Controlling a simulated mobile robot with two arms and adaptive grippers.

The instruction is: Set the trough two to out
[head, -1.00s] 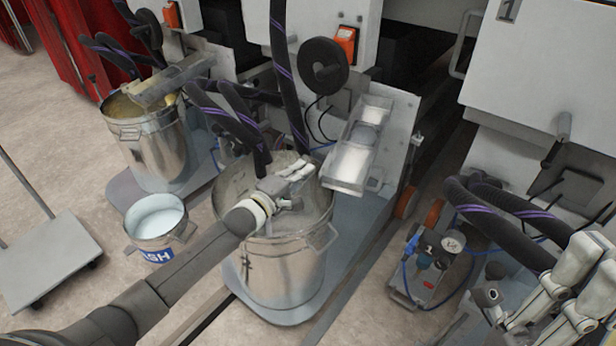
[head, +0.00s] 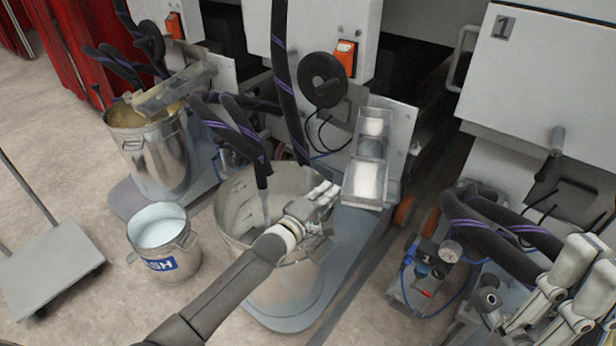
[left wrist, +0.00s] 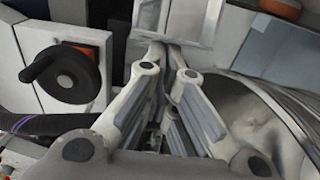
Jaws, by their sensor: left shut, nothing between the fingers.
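The trough at the middle unit, which I take as trough two, is a pale metal tray (head: 366,178) sticking out beside a large steel bucket (head: 228,200). My left gripper (head: 330,190) is shut and empty above the bucket's right rim, its tips close to the trough's lower left side. In the left wrist view the shut fingertips (left wrist: 160,50) point at a pale metal part (left wrist: 182,18), likely the trough; I cannot tell whether they touch. My right gripper (head: 572,275) is at the lower right, away from the trough; its jaw state is unclear.
A black handwheel (head: 320,78) and an orange switch (head: 345,55) sit above the trough. Black hoses (head: 285,85) hang into the bucket. A second bucket (head: 155,155) and a wash pail (head: 160,245) stand left. A pump cart (head: 430,275) stands right.

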